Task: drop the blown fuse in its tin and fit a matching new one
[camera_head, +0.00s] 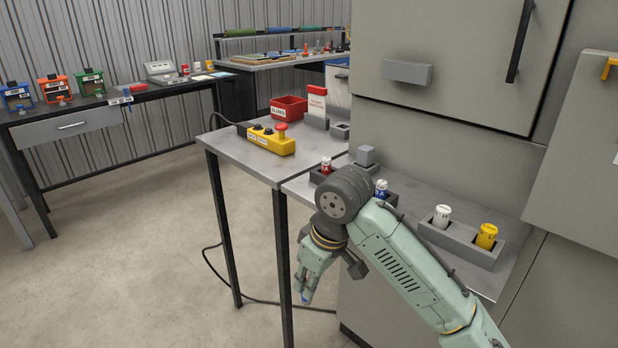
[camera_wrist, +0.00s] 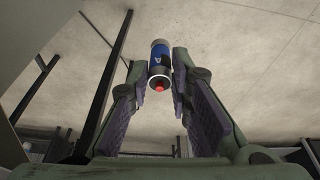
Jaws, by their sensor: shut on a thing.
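My gripper (camera_head: 306,284) hangs low beside the metal table, over the floor. In the wrist view its fingertips (camera_wrist: 160,72) are shut on a fuse (camera_wrist: 160,61) with a blue band, silver ends and a red tip facing the camera. Only a little of this fuse shows in the head view. A red open tin (camera_head: 289,107) with a white label stands at the table's back. Other fuses stand in grey holders: a red one (camera_head: 326,165), a blue one (camera_head: 381,187), a white one (camera_head: 442,215) and a yellow one (camera_head: 487,236). My arm partly hides the holder of the blue one.
A yellow control box (camera_head: 268,139) with a red button and cable lies on the table (camera_head: 235,150). A red-and-white card (camera_head: 317,100) stands near the tin. A tall grey cabinet (camera_head: 450,110) closes off the back right. Open floor (camera_head: 130,260) lies left.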

